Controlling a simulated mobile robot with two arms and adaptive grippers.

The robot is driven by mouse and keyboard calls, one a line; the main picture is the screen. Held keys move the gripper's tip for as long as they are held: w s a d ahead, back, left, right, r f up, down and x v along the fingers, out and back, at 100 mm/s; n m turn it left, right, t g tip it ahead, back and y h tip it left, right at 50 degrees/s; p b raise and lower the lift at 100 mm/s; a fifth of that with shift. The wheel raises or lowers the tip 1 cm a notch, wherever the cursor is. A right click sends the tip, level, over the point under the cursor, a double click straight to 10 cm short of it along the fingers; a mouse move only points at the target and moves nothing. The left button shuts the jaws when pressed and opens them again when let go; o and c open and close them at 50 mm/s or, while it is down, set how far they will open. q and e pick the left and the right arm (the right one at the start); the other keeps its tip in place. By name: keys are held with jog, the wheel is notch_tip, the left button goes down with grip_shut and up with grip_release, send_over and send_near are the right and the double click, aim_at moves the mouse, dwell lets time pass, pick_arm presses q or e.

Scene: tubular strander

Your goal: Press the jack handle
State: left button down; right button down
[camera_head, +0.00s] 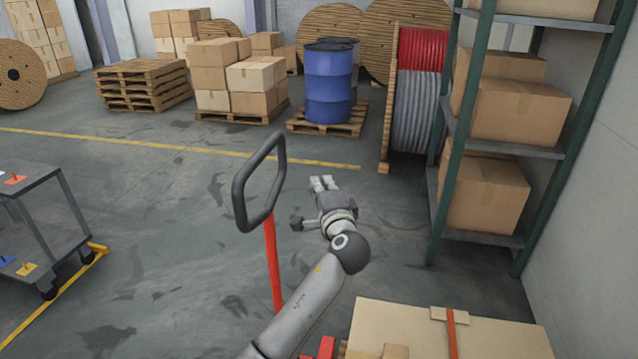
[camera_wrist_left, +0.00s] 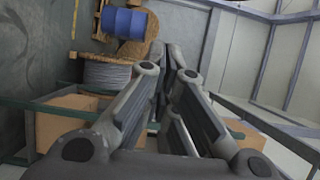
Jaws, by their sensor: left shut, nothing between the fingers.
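The jack handle (camera_head: 240,203) is a dark grey loop on top of a slim red shaft (camera_head: 273,265), in the middle of the head view. The shaft leans slightly and runs down behind my arm. My left gripper (camera_head: 324,183) is to the right of the loop in the picture, with a visible gap between them. It points away from the head camera. In the left wrist view its two fingers (camera_wrist_left: 168,62) come together at the tips, shut and empty. The handle does not show in the left wrist view. My right gripper is not in view.
A green-framed shelf (camera_head: 483,110) with cardboard boxes stands at the right. A flat cardboard load (camera_head: 500,340) lies low in front. A grey cart (camera_head: 50,255) stands at the left. A blue drum (camera_head: 328,85) on a pallet is farther back. The floor between is clear.

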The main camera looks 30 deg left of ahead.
pick_arm(q)
jog(key=w+a+p, duration=0.3)
jog(key=a+p, duration=0.1)
jog(key=a, duration=0.4)
jog(key=shift+w, duration=0.4)
